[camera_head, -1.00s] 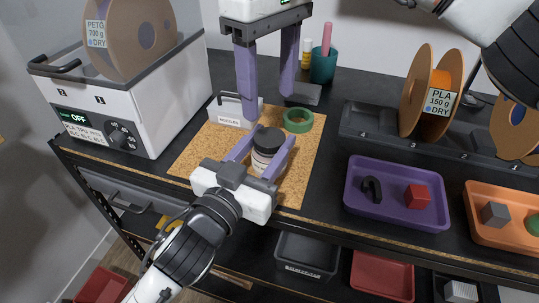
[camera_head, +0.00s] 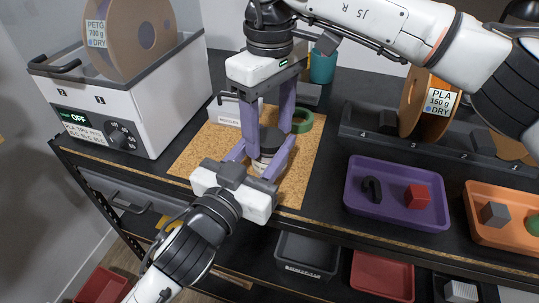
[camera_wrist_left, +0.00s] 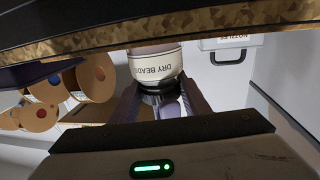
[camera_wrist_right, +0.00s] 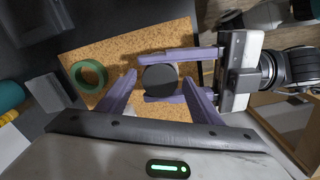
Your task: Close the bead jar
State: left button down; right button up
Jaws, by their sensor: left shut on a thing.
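The bead jar (camera_head: 261,164) stands upright on the cork mat (camera_head: 200,150), with its dark lid (camera_head: 270,137) on top. Its "DRY BEADS" label (camera_wrist_left: 155,68) shows upside down in the left wrist view. My left gripper (camera_head: 262,160) is shut on the jar body from the front. My right gripper (camera_head: 267,143) points down from above, its fingers on either side of the lid. In the right wrist view the round lid (camera_wrist_right: 160,79) lies between the open fingers with gaps beside it. Whether the lid is fully seated cannot be told.
A green tape roll (camera_head: 302,121) lies behind the jar on the mat. The white dryer (camera_head: 130,110) is at left. The purple tray (camera_head: 398,213) and orange tray (camera_head: 480,232) are at right.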

jog(key=c, duration=1.1)
jog(key=o, duration=1.2)
jog(key=shift+r, duration=0.1)
jog(key=shift+r, duration=2.2)
jog(key=shift+c, duration=0.3)
jog(key=shift+r, duration=1.8)
